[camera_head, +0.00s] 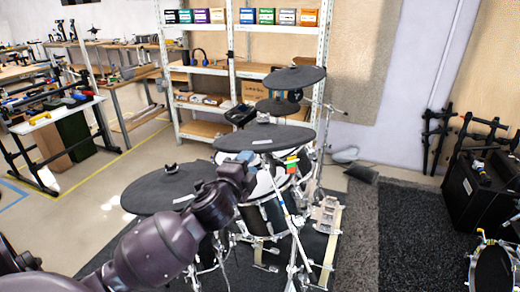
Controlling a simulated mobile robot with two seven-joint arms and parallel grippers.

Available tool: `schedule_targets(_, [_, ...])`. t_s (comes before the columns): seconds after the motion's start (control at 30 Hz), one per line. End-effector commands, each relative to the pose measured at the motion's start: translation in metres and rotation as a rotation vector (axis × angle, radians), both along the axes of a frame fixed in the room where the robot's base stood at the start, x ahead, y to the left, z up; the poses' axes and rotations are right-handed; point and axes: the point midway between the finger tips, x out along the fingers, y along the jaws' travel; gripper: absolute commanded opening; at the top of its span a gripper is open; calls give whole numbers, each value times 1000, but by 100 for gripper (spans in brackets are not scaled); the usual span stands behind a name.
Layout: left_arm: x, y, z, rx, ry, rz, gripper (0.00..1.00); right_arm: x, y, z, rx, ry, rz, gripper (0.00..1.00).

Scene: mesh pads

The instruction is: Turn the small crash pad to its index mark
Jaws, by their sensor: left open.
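Several dark round pads stand on a drum rack. One wide pad (150,190) is at the left, with a short white mark near its front edge. Another pad (285,138) is at the middle, also with a white mark on its front part. A high pad (296,76) is at the back, above a smaller pad (277,107). I cannot tell for sure which is the small crash pad. My left gripper (250,160) is open, in front of the middle pad, its fingers partly hidden by its own wrist; contact cannot be told. My right gripper is not in view.
A drum (264,213) and metal stands are below the pads, close to my left arm. Shelves (232,70) stand behind. Workbenches are at the left. A black amplifier (487,190) is at the right. Carpet (405,235) right of the rack is clear.

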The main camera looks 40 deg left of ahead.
Motion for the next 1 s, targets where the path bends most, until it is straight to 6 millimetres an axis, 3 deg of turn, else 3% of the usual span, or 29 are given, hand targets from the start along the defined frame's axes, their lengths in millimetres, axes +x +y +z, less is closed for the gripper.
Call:
schedule_targets(0.2, [38, 8, 3, 1, 0, 1, 41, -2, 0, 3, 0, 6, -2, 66])
schedule_targets(0.43, [65, 13, 3, 1, 0, 0, 41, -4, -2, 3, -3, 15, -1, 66])
schedule_targets(0.87, [73, 15, 2, 1, 1, 1, 41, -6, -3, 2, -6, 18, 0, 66])
schedule_targets(1.0, [73, 15, 2, 1, 1, 1, 22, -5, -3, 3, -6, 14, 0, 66])
